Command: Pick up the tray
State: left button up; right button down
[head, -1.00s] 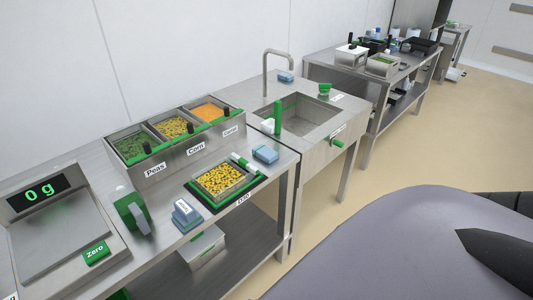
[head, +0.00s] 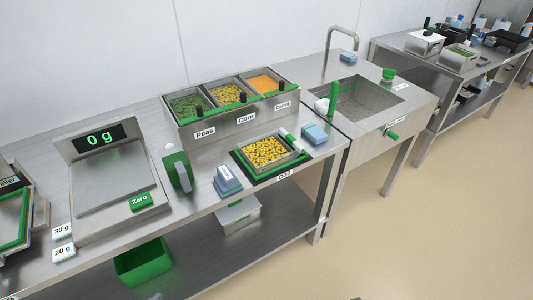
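A white and green tool lies along the mat's right edge. Neither of my grippers shows clearly; only a tiny dark shape is at the bottom edge of the view.
A scale (head: 108,182) reading 0 g stands to the left. A green dispenser (head: 177,170), blue blocks (head: 228,184) and a blue sponge (head: 314,134) flank the mat. Behind are bins of peas, corn and carrot (head: 237,122). The sink (head: 368,100) is right. Floor in front is clear.

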aim_at(265, 152)
jog(key=l+u, duration=0.15)
jog(key=u, duration=0.8)
jog(key=l+u, duration=0.7)
jog(key=k+l+u, duration=0.2)
jog(key=l, duration=0.15)
jog(key=k+l+u, duration=0.15)
jog(key=l, duration=0.2)
jog(key=k+l, duration=0.15)
jog(key=l, duration=0.2)
jog(key=k+l+u, duration=0.1)
jog(key=l, duration=0.6)
jog(key=i, duration=0.3)
